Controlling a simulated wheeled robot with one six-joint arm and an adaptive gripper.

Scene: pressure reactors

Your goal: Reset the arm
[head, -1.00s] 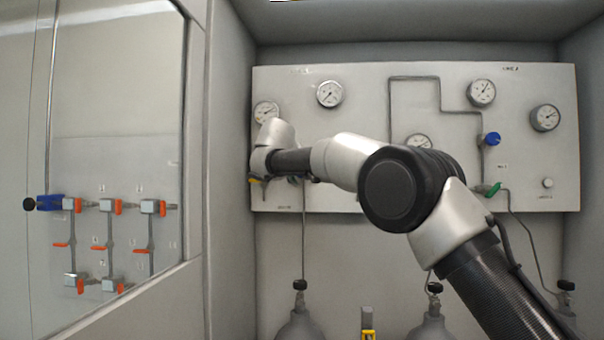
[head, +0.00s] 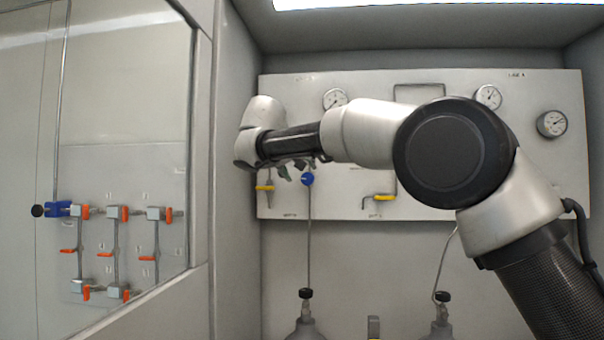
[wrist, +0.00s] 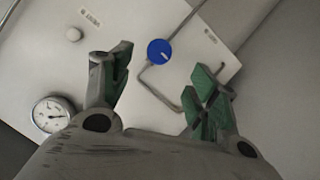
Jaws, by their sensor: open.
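My gripper (wrist: 160,75) is open and empty in the wrist view, with green pads on its two spread fingers. In the head view it is mostly hidden behind my wrist, with only dark green finger parts showing near a blue knob. My arm stretches across the front of the wall panel (head: 540,190), its elbow bent at the right. The blue knob (head: 307,179) shows below my wrist in the head view. A blue knob (wrist: 159,52) also lies beyond the gap between the fingers in the wrist view, apart from them.
The panel carries gauges (head: 552,124), a yellow handle (head: 265,188) and another yellow handle (head: 378,197). Gas cylinders (head: 306,328) stand below. At left, orange-handled valves (head: 125,213) sit behind a framed opening. The wrist view shows a gauge (wrist: 51,114) beside the left finger.

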